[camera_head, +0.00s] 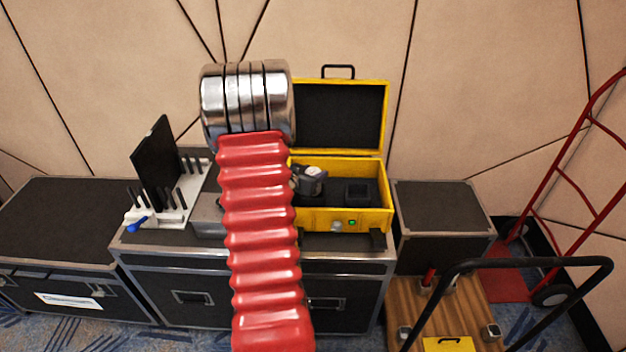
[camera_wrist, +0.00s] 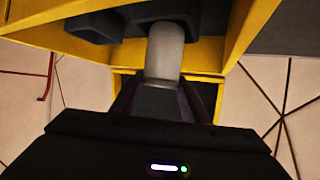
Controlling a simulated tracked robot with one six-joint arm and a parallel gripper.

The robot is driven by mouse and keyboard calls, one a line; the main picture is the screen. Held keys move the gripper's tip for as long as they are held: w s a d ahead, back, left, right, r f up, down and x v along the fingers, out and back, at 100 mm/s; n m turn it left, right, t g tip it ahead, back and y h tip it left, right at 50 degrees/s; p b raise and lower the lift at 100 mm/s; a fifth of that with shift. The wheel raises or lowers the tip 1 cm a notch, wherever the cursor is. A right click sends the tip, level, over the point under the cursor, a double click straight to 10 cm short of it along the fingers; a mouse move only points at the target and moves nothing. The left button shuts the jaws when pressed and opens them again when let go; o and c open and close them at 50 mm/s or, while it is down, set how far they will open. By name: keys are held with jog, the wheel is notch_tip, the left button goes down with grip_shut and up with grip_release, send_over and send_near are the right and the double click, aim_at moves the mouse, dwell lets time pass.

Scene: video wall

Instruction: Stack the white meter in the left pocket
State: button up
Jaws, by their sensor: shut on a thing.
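The open yellow case (camera_head: 325,218) stands on a black equipment trunk, its lid leaning back. A square pocket (camera_head: 357,192) shows at the right of its dark foam; the left pocket is hidden. A grey rounded shape with dark parts (camera_head: 312,180) is over the left part of the foam, partly behind my red arm sleeve; I cannot tell there gripper from meter. In the wrist view my gripper (camera_wrist: 163,88) is shut on a pale cylindrical thing, seemingly the white meter (camera_wrist: 165,48). The case's yellow walls (camera_wrist: 240,35) surround it closely. I cannot tell if the meter touches the foam.
A white rack with black pegs and an upright dark panel (camera_head: 155,165) stands left on the trunk (camera_head: 345,255). Another trunk (camera_head: 55,225) is farther left. A smaller black case (camera_head: 440,210) and a red hand truck (camera_head: 555,165) are at the right.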

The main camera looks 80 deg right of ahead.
jog(key=shift+f, duration=1.45)
jog(key=shift+f, duration=0.3)
jog(key=o, duration=1.3)
jog(key=shift+a+r, duration=0.1)
jog(key=shift+r, duration=0.25)
jog(key=v, duration=1.1)
jog(key=shift+w+a+r, duration=0.1)
jog(key=shift+w+a, duration=0.05)
jog(key=shift+a, duration=0.2)
jog(key=shift+w, duration=0.1)
